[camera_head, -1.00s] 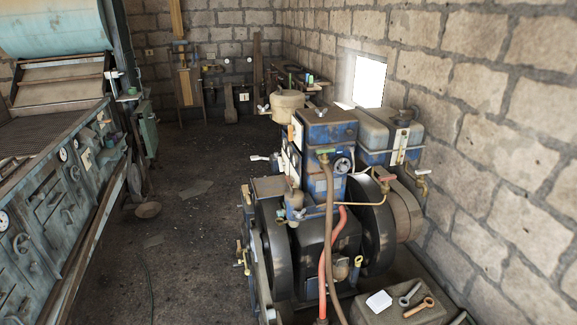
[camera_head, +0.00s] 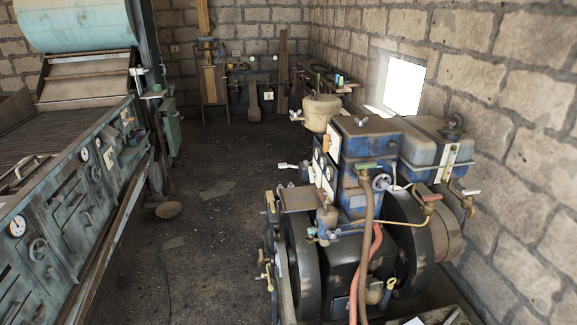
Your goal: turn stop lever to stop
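The blue engine (camera_head: 355,165) stands at the centre right, with dark flywheels (camera_head: 405,240) low on both sides of its body. Several small handles show on it: a pale one (camera_head: 287,166) sticks out at its left side, and yellow-brass ones (camera_head: 265,275) sit low at the left. A green-handled valve (camera_head: 369,167) is on the front above a hose. I cannot tell which handle is the stop lever or how it is set. Neither of my grippers is in view.
A long blue-grey machine (camera_head: 75,200) with gauges fills the left side. A stone wall (camera_head: 500,110) stands close on the right. The dark floor (camera_head: 205,225) between the machine and the engine is mostly open, with a few flat scraps. A bench (camera_head: 320,78) stands at the back.

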